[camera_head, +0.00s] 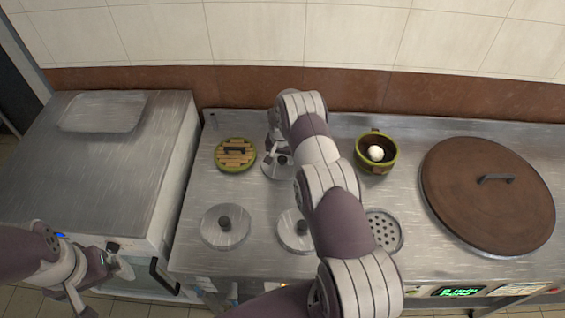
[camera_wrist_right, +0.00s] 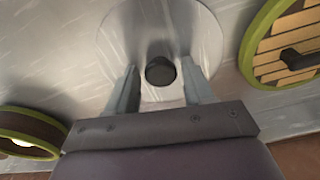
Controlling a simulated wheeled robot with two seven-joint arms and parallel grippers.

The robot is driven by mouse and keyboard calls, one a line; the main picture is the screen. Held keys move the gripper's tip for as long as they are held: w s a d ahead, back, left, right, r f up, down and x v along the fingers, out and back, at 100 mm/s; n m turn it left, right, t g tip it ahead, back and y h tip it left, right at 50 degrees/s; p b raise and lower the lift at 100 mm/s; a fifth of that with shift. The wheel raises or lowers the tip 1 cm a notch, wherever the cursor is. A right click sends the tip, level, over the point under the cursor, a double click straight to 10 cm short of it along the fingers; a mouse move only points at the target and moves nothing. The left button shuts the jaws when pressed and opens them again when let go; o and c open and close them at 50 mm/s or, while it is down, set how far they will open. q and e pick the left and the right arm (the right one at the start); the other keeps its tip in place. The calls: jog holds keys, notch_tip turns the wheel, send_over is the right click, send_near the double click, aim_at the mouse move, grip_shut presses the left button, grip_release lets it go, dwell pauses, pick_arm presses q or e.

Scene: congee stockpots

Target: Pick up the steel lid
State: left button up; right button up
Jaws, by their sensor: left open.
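A round steel lid with a black knob (camera_wrist_right: 160,71) lies on the steel counter at the back, and it also shows in the head view (camera_head: 283,171), partly hidden by my right arm. My right gripper (camera_wrist_right: 160,80) is open above this lid, with its fingers apart on either side of the knob; I cannot tell whether they touch it. Two similar steel lids lie nearer the front, one at the left (camera_head: 225,229) and one in the middle (camera_head: 292,232), the latter partly covered by my arm. My left gripper (camera_head: 121,268) is open and empty, low at the left.
A green pot holding a white ball (camera_head: 376,153) stands to the right. A large brown lid (camera_head: 487,215) fills the right side. A perforated steel disc (camera_head: 385,230) lies in front.

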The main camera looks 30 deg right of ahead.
jog(key=shift+a, duration=0.1)
jog(key=c, duration=0.8)
jog(key=shift+o, duration=0.2)
